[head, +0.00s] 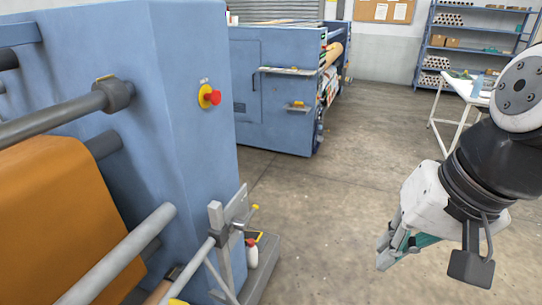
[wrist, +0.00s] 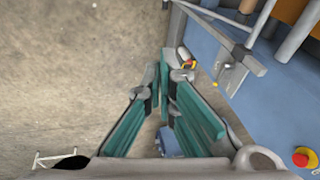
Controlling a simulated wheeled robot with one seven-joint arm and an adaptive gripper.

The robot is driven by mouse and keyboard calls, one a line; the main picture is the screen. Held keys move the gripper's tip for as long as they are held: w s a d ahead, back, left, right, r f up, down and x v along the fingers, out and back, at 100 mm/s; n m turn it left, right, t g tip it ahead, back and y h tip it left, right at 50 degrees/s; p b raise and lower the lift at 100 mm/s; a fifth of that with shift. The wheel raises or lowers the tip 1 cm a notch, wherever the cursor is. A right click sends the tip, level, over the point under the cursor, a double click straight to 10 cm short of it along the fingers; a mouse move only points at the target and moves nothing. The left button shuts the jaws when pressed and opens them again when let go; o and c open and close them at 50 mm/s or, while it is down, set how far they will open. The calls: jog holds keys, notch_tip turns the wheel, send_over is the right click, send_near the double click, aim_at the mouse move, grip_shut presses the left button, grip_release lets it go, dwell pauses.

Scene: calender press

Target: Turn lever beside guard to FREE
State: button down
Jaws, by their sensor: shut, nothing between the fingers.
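A short lever with a yellow knob (head: 255,207) sticks out from a grey upright bracket (head: 217,225) at the front lower corner of the blue press. The bracket also shows at the upper right in the wrist view (wrist: 233,76), with a small yellow spot near it. I cannot read any FREE marking or tell the lever's setting. Grey bars (head: 135,250) run from the bracket side across the press front; which part is the guard is unclear. My gripper (head: 388,258) is shut and empty, well to the right of the lever and apart from it. Its teal-padded fingers fill the wrist view's middle (wrist: 163,80).
A white bottle with a red cap (head: 251,255) stands on a low ledge by the bracket. A red emergency button (head: 212,97) is on the press side. Another blue machine (head: 270,95) stands behind, and a white table (head: 455,90) at right. The floor between is clear.

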jog(key=w+a+f+m+y+b, duration=0.1)
jog(key=w+f+m, duration=0.4)
jog(key=w, duration=0.5)
jog(key=w+a+f+m+y+b, duration=0.2)
jog(key=w+a+f+m+y, duration=0.2)
jog(key=w, duration=0.5)
jog(key=w+a+f+m+y+b, duration=0.2)
jog(key=w+a+f+m+y, duration=0.1)
jog(key=w+f+m, duration=0.5)
jog(key=w+a+m, duration=0.1)
jog(key=w+m, duration=0.1)
jog(key=shift+w+f+t, duration=0.25)
jog(key=shift+w+t, duration=0.05)
jog(key=shift+t, duration=0.1)
jog(key=shift+a, duration=0.1)
jog(key=b+x, duration=0.1)
jog(key=x, duration=1.3)
jog(key=shift+r+b, duration=0.2)
jog(key=shift+b, duration=0.1)
